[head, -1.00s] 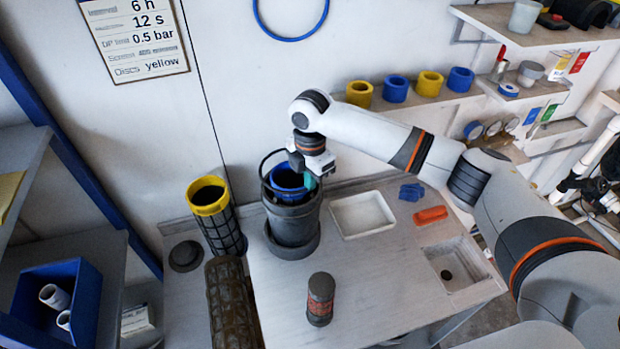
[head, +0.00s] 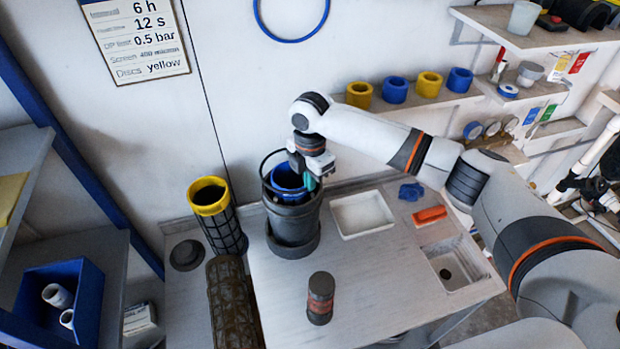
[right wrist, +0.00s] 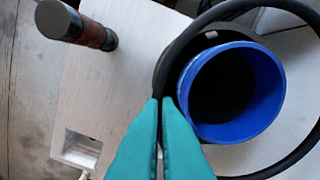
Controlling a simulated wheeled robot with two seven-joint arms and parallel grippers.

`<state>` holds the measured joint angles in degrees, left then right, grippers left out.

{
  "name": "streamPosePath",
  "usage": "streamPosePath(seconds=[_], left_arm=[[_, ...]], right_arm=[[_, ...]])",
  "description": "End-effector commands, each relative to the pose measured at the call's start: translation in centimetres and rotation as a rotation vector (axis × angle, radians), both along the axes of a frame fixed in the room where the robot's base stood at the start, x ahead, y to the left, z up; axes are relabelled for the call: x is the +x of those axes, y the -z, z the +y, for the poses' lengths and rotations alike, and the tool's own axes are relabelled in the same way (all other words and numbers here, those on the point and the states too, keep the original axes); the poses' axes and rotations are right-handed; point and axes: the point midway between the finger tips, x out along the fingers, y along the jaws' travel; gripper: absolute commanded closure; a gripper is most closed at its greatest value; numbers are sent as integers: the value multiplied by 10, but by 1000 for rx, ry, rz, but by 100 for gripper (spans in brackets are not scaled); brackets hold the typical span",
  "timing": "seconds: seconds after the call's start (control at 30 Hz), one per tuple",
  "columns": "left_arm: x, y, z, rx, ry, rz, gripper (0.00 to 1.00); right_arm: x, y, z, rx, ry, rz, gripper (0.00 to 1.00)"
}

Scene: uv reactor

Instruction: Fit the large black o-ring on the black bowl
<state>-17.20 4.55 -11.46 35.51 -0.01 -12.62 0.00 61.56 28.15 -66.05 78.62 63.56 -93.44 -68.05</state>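The black bowl (head: 293,222) stands upright on the table at the back left, with a blue cylinder (head: 288,180) inside its mouth. The blue cylinder also shows in the right wrist view (right wrist: 268,90). The large black o-ring (right wrist: 175,52) is in the teal fingertips of my right gripper (right wrist: 161,101), which are shut on it. The ring loops around the blue cylinder in that view; its arc (head: 262,166) stands above the bowl's rim in the head view. I cannot tell whether it touches the bowl. My right gripper (head: 311,182) is over the bowl's right side. My left gripper is not in view.
A dark jar with a reddish band (head: 320,300) stands in front. The table between is clear.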

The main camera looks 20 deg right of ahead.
Motion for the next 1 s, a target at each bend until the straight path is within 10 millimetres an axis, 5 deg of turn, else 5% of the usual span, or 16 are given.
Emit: streamPosePath(seconds=[1.0], left_arm=[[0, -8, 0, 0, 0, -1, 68]], right_arm=[[0, 2, 0, 0, 0, 0, 100]])
